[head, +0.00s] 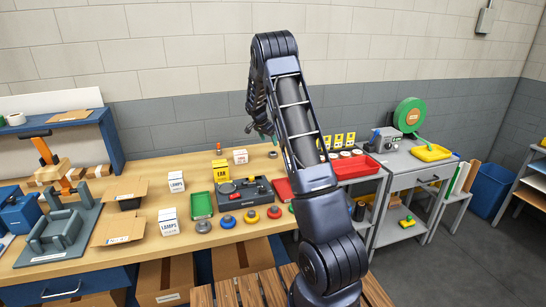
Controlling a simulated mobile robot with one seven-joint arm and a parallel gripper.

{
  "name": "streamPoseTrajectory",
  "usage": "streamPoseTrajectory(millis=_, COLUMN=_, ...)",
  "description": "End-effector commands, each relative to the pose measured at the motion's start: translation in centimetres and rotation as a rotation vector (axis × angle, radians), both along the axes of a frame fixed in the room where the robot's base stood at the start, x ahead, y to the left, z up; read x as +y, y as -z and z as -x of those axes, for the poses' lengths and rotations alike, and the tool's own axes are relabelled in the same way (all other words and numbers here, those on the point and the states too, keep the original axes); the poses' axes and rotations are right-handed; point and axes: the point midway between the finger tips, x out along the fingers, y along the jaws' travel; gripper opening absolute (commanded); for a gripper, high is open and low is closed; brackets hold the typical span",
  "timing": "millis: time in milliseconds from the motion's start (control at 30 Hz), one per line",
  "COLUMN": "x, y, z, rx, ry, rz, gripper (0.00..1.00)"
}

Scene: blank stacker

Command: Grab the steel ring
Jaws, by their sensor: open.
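My gripper (261,132) hangs from the raised arm above the back of the wooden bench, small and partly hidden by my arm. Its jaws look open, with nothing visible between them. A small grey ring-like piece (273,155) lies flat on the bench below the gripper, apart from it. A larger grey round piece (203,226) lies near the bench's front edge, left of a yellow one (252,217) and a red one (274,212). I cannot tell for sure which grey piece is the steel ring.
A dark tray (261,198) with round parts sits mid-bench, beside a green tray (201,205). White lamp boxes (168,222) and a yellow ear box (220,171) stand around it. A grey fixture (62,228) is at left. A red tray (357,168) is at right.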

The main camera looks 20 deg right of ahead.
Motion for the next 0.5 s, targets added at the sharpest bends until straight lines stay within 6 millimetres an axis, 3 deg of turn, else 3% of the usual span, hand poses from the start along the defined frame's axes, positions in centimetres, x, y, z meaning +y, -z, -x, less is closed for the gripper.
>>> streamPoseTrajectory(millis=233, x=-1.2, y=3.4, z=-0.6, rx=0.003, ry=0.001, rz=-0.001, gripper=0.73)
streamPoseTrajectory(millis=500, x=-1.7, y=5.0, z=-0.9, rx=0.002, ry=0.001, rz=0.0, gripper=0.73)
